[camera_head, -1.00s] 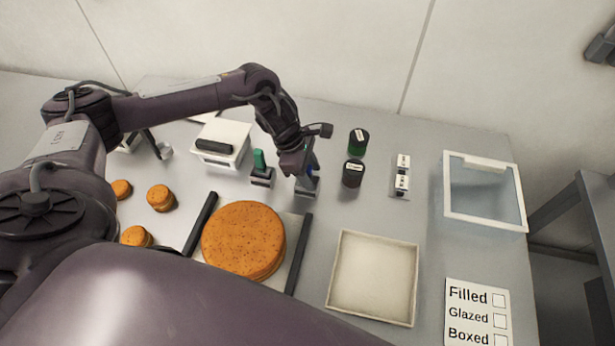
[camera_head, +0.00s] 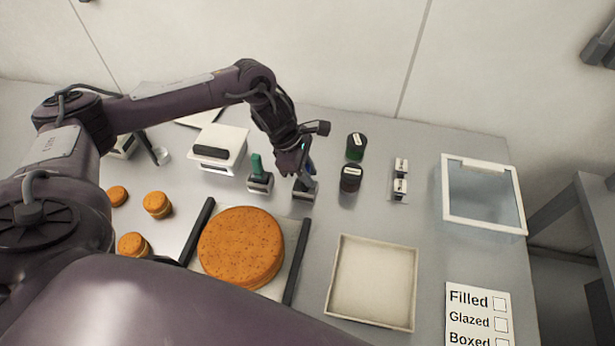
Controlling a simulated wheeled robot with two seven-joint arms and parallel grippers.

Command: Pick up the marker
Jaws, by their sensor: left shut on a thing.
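My left gripper (camera_head: 301,172) is at a small grey stand (camera_head: 305,191) behind the big cake. It is shut on a slim upright blue thing (camera_head: 311,167), which I take to be the marker. The fingers hide most of it, and its lower end is at the stand. I cannot tell whether it is clear of the stand. Beside it on the left, a green-handled tool (camera_head: 256,165) stands in a similar holder. My right gripper is not in view.
A big orange-brown cake (camera_head: 240,248) sits between two dark bars. Two dark jars (camera_head: 351,178) stand right of the gripper. An empty cream tray (camera_head: 372,282), a clear box (camera_head: 483,195) and a checklist card (camera_head: 477,315) lie right. Small rounds (camera_head: 157,204) lie left.

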